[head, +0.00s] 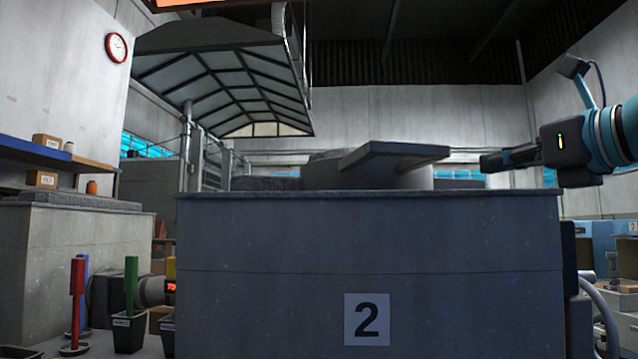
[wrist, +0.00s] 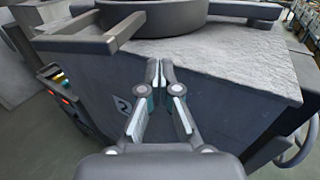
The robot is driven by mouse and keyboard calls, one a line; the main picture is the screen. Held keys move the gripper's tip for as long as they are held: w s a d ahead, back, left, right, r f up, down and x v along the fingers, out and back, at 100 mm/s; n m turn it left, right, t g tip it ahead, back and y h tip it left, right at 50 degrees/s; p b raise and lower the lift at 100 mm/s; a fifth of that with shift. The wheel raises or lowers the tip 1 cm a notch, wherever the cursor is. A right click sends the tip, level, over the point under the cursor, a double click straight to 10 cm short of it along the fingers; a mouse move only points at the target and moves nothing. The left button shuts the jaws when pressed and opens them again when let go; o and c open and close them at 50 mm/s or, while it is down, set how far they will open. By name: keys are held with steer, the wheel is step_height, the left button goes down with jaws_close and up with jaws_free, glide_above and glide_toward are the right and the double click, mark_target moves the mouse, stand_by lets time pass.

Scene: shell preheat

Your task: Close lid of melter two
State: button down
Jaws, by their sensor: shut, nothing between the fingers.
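Melter two (head: 270,240) is a large grey block with a "2" plate (head: 367,319) on its front. On its top stands a low round grey body (head: 335,172). A flat dark slab (head: 400,154), which looks like the lid, juts out to the right from it, slightly tilted. My gripper (head: 483,162) is shut and empty, just right of the slab's right end, with a small gap seen between them. In the wrist view my fingertips (wrist: 159,72) are together in front of the melter's side. A round dark rim (wrist: 190,18) and a dark bar (wrist: 95,43) show beyond them.
A ribbed hood (head: 220,75) hangs at the upper left. Colored posts and a black bin (head: 128,332) stand on the floor at left. A hose (head: 603,315) runs beside the melter's right side. Pale stone top (wrist: 225,50) lies bare beside the rim.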

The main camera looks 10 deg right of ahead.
glide_toward(416, 176)
steer(key=x, duration=0.7)
steer(key=shift+w+f, duration=0.1)
stand_by(0.4)
